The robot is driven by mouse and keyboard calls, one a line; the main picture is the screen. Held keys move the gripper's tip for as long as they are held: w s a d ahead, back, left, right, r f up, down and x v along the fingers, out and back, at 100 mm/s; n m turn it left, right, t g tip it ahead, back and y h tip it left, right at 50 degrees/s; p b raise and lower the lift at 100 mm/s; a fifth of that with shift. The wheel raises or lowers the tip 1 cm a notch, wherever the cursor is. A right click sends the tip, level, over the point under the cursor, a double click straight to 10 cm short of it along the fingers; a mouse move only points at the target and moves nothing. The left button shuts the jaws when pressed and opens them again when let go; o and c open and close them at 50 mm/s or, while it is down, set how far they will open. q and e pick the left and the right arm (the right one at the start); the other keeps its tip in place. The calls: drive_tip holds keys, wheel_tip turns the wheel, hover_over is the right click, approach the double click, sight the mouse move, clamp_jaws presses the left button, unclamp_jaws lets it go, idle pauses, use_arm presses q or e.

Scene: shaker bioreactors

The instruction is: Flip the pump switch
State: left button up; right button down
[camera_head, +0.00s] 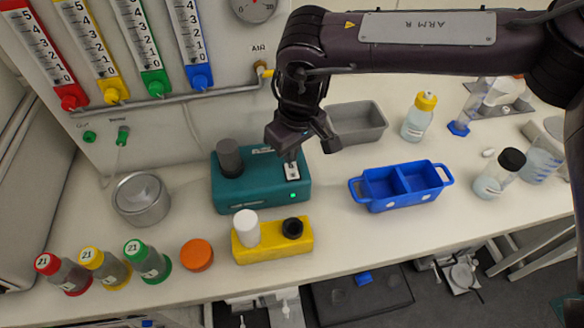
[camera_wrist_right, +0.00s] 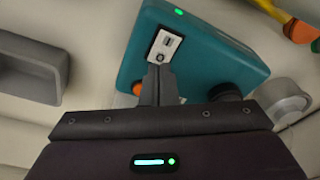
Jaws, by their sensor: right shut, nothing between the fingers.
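The pump is a teal box (camera_head: 232,195) on the bench, with a dark cylinder on its left part and a lit green light at its front right. Its white switch plate (camera_head: 292,172) is on the right side of the top; it also shows in the right wrist view (camera_wrist_right: 165,46). My right gripper (camera_head: 291,156) is shut and empty, pointing down with its fingertips at the back end of the switch plate. In the wrist view the fingertips (camera_wrist_right: 157,68) overlap the plate's near end; I cannot tell whether they touch. My left gripper is not in view.
A yellow block (camera_head: 272,254) with a white and a black cap stands in front of the pump. A blue two-part carrier (camera_head: 402,204) and a grey bin (camera_head: 357,122) are to the right. A metal pot (camera_head: 141,200) and capped bottles are left.

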sight(291, 167)
drive_tip(key=shift+f+b, duration=0.6)
drive_tip(key=shift+f, duration=0.3)
idle(0.4)
drive_tip(key=shift+r, duration=0.1)
drive_tip(key=shift+r+p, duration=2.45)
drive_tip(key=shift+r, duration=1)
